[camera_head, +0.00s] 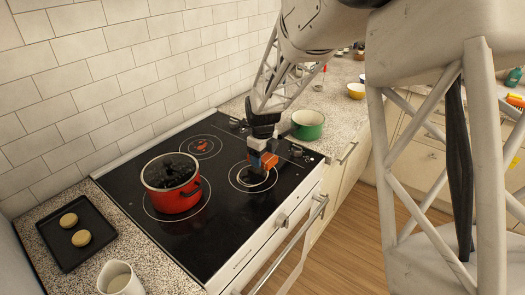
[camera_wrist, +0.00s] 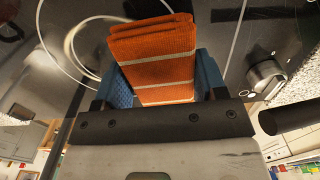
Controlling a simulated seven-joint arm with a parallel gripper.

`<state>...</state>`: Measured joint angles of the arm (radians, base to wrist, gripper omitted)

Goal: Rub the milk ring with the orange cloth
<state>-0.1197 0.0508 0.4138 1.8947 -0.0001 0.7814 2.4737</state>
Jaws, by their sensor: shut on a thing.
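The orange cloth (camera_wrist: 155,50), folded with pale stripes, is held between the blue pads of my gripper (camera_wrist: 165,85). In the head view, the cloth (camera_head: 268,160) is below my gripper (camera_head: 262,151), over the front right burner of the black cooktop. A smeary whitish ring (camera_wrist: 70,42), apparently the milk ring, lies on the cooktop beside the cloth in the wrist view, partly hidden by it. In the head view it lies inside the thin printed burner circle, largely hidden by the cloth and gripper. I cannot tell whether the cloth touches the glass.
A red pot (camera_head: 172,190) stands on the front left burner. A green pot (camera_head: 308,124) stands on the counter right of the cooktop. A dark tray (camera_head: 62,240) with two round buns and a white jug (camera_head: 119,279) are at left.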

